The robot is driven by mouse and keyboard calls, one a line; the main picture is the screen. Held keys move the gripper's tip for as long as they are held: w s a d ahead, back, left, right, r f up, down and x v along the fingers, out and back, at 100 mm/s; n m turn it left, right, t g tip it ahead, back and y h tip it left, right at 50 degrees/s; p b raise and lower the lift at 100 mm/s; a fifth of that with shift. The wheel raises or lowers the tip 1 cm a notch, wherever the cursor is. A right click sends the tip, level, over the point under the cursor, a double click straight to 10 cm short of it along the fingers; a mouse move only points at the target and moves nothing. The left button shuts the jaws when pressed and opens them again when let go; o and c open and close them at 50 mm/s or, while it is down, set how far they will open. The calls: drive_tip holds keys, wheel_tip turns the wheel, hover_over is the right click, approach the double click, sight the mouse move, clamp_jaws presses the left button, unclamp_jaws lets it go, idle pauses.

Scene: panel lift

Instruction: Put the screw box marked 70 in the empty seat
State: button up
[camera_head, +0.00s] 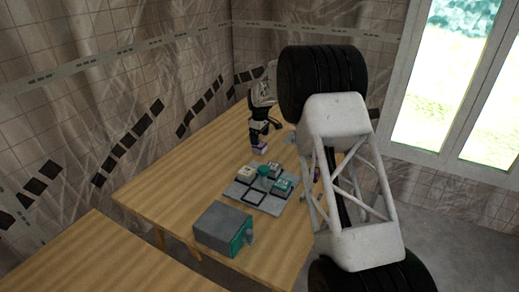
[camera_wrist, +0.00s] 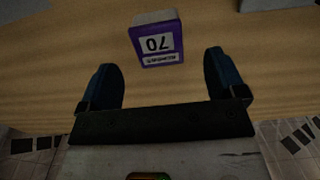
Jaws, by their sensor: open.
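The screw box marked 70 (camera_wrist: 158,42) has a purple and white label and a pale top. In the wrist view it stands on the wooden table just beyond my gripper (camera_wrist: 160,66), roughly centred between the two fingers. The fingers are apart and nothing is held. In the head view my gripper (camera_head: 258,138) is low over the far part of the table, with the purple of the box (camera_head: 260,150) just below it. The grey seat tray (camera_head: 237,203) lies nearer on the table. Its front square seat (camera_head: 254,197) looks empty; other seats hold boxes.
A pale box (camera_head: 246,173) and a teal-labelled box (camera_head: 282,185) sit on the tray, around a teal knob (camera_head: 264,172). A grey block with a teal face (camera_head: 222,226) stands at the near table edge. My arm hides the table's right side.

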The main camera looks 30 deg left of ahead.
drive_tip(key=shift+f, duration=0.1)
drive_tip(key=shift+w+a+f, duration=0.1)
drive_tip(key=shift+w+f, duration=0.05)
drive_tip(key=shift+f, duration=2.3)
drive_tip(key=c, duration=1.3)
drive_tip(key=shift+o, duration=0.2)
drive_tip(key=shift+r, duration=0.1)
drive_tip(key=shift+r, duration=4.9)
